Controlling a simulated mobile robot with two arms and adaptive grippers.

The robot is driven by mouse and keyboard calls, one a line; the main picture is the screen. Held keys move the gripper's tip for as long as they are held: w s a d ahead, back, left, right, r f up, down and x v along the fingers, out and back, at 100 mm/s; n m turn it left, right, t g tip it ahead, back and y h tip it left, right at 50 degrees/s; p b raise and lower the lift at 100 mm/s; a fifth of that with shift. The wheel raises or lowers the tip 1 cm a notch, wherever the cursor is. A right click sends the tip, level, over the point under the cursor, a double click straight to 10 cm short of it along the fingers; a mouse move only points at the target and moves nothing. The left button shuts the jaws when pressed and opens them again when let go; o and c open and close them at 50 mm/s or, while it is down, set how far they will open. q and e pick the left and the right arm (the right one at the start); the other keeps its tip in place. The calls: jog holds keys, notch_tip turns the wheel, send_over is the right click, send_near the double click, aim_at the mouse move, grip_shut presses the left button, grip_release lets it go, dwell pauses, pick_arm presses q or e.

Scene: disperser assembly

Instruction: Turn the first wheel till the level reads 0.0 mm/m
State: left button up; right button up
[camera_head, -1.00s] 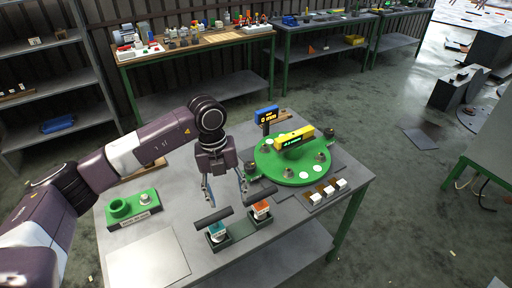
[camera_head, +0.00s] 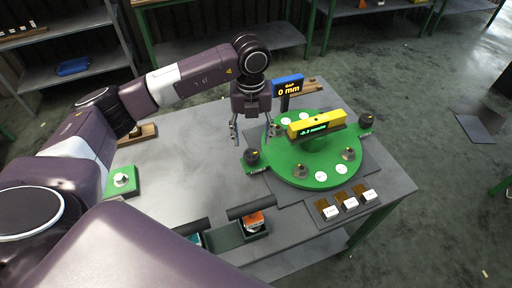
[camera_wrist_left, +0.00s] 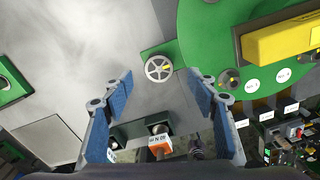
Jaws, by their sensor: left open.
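The green round disperser plate (camera_head: 283,165) lies on the table with the yellow level (camera_head: 318,122) across its middle. The level's small green reading seems to start with a minus sign, but its digits are too small to be sure. A dark wheel (camera_head: 252,156) sits on a green tab at the plate's left; in the left wrist view it is a pale spoked wheel (camera_wrist_left: 158,68). A second dark wheel (camera_head: 366,121) is at the plate's right. My left gripper (camera_head: 252,135) is open and empty, pointing down above the left wheel, apart from it. My right gripper is not in view.
A blue display (camera_head: 288,85) reading 0 mm stands behind the plate. An orange-and-white block (camera_head: 253,222) sits in a dark holder in front. Labelled small blocks (camera_head: 349,203) lie at the front right. The table's left middle (camera_head: 180,170) is clear.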

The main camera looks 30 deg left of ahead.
aim_at(252, 153)
pick_arm(q)
jog(key=f, duration=0.2)
jog(key=f+p, duration=0.1)
jog(key=f, duration=0.1)
jog(key=f+p, duration=0.1)
jog(key=shift+s+f, duration=0.3)
jog(key=shift+f, duration=0.1)
jog(key=shift+w+f, duration=0.1)
jog(key=shift+f, duration=0.4)
jog(key=shift+c, duration=0.5)
jog(key=c, duration=1)
jog(key=shift+c, duration=0.3)
